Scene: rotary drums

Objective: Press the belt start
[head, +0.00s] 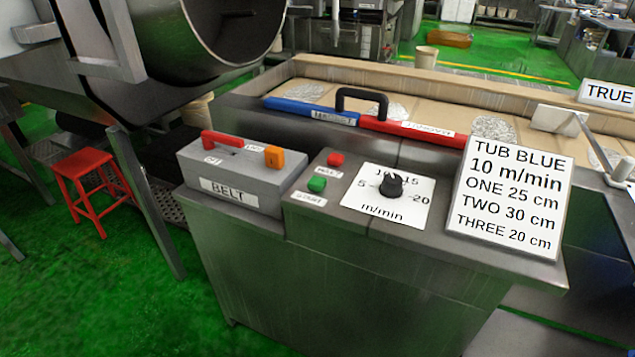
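A green button (317,184) sits on the steel console (330,245); the small label below it seems to read START. A red button (335,159) is just behind it, with its own small label. To their left is a grey box (229,195) marked BELT, with a red lever (221,138) and an orange block (274,156) on top. To their right a black knob (392,187) stands on a white m/min dial plate (368,214); its exact setting is hard to read. Neither of my grippers is in view, and nothing covers the buttons.
A white sign (508,196) reads TUB BLUE, 10 m/min and lengths. Behind the console lies a trough (470,91) with a blue and red bar with a black handle (362,98). A red stool (82,165) and a big drum (205,35) are at left.

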